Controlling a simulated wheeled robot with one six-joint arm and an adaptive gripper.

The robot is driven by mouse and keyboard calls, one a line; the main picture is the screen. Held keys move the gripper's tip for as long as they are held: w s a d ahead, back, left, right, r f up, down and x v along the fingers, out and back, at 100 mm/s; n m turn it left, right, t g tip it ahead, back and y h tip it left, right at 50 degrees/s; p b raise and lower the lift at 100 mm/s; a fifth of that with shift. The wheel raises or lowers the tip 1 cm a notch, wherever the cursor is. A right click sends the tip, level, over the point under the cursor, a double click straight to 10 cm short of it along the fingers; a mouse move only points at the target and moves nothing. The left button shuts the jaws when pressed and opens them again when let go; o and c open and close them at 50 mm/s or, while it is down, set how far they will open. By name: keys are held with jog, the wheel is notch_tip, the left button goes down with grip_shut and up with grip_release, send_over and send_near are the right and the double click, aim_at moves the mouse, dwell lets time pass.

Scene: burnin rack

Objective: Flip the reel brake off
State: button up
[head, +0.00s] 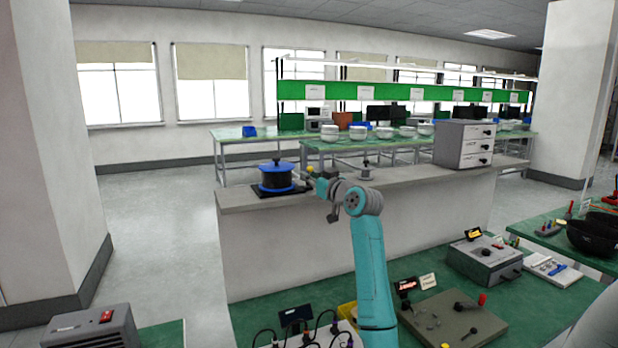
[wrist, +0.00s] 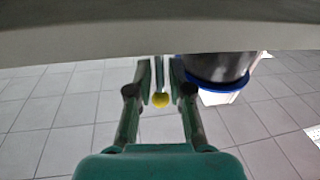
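The reel (head: 276,178) has a dark drum between blue flanges and stands on a dark base on the grey counter. It also shows in the wrist view (wrist: 215,68), right of my fingers. The brake lever's yellow knob (wrist: 160,100) shows between my fingers, with a thin stem beside it. In the head view the yellow knob (head: 310,169) is just right of the reel. My gripper (wrist: 161,78) is partly open around the lever, with a narrow gap on each side. In the head view my gripper (head: 321,185) is beside the reel, and its fingertips are hard to make out.
The grey counter (head: 400,187) carries a drawer cabinet (head: 464,145) at its right end and a small post (head: 366,170) beyond my wrist. A green bench (head: 545,290) in front holds several devices and cables. Open floor (head: 150,230) lies left of the counter.

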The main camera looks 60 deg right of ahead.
jog(key=v, duration=1.1)
dwell(0.3)
